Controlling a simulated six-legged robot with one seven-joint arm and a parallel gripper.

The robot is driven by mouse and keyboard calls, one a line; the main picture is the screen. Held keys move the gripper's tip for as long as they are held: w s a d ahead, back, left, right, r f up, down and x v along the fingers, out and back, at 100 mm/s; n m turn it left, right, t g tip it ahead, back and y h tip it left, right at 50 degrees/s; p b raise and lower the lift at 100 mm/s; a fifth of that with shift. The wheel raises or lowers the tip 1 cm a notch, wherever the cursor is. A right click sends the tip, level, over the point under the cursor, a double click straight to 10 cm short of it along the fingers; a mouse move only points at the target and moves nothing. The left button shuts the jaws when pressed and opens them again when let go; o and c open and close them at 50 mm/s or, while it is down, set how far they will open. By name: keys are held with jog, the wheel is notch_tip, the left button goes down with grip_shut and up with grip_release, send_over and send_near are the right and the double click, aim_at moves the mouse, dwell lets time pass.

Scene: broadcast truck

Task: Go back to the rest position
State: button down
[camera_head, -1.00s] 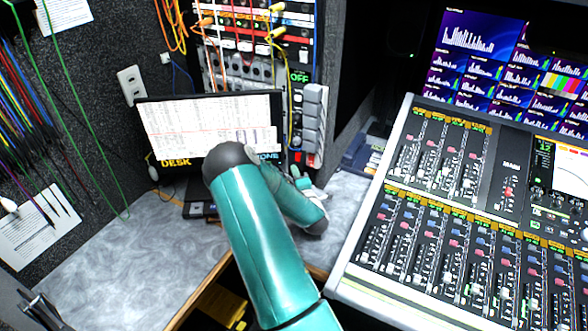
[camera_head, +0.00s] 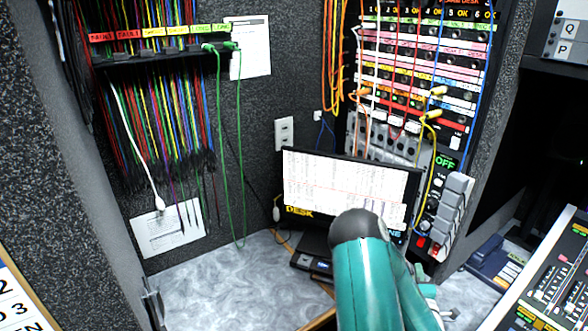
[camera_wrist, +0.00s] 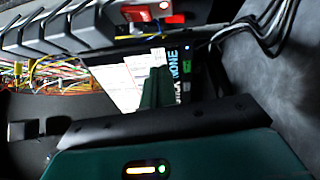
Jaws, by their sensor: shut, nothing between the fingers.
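My gripper shows in the wrist view, with its dark green fingers (camera_wrist: 156,88) together and nothing held between them. They point toward the screen (camera_wrist: 121,85), which is seen from close by and at a steep angle. In the head view, my teal arm rises from the bottom right and overlaps the lower right of the same screen (camera_head: 345,185). The gripper end is mostly hidden behind my arm, with only pale parts showing low at the right.
The grey desk top (camera_head: 215,285) has clear room at the left. A patch rack (camera_head: 425,75) with hanging cables stands behind the screen. Coloured cables (camera_head: 160,130) hang on the left wall. The mixing console (camera_head: 555,285) is at the lower right.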

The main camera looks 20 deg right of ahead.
jog(key=shift+w, duration=0.1)
jog(key=w+a+r+m+g, duration=0.4)
jog(key=w+a+r+m, duration=0.3)
jog(key=r+m, duration=0.15)
jog(key=s+a+r+m+g+y, duration=0.1)
jog(key=a+r+m+y, duration=0.1)
jog(key=a+r, duration=0.3)
jog(key=a+r+m+g+y, duration=0.1)
jog(key=a+r+y, duration=0.1)
jog(key=a, duration=0.5)
jog(key=s+a+r+m+g+y, duration=0.1)
jog(key=s+a+r+y, duration=0.1)
jog(key=s+a+r, duration=0.4)
jog(key=s+a+r+g+y, duration=0.1)
jog(key=s+a+r+y, duration=0.15)
jog(key=a, duration=0.55)
jog(key=s+a+r+g, duration=0.1)
jog(key=s+a, duration=0.2)
jog(key=s, duration=0.4)
jog(key=s+a+r+g, duration=0.1)
jog(key=s+a+g, duration=0.1)
jog(key=s+a, duration=0.2)
jog(key=s, duration=0.3)
jog(key=shift+m+y, duration=0.35)
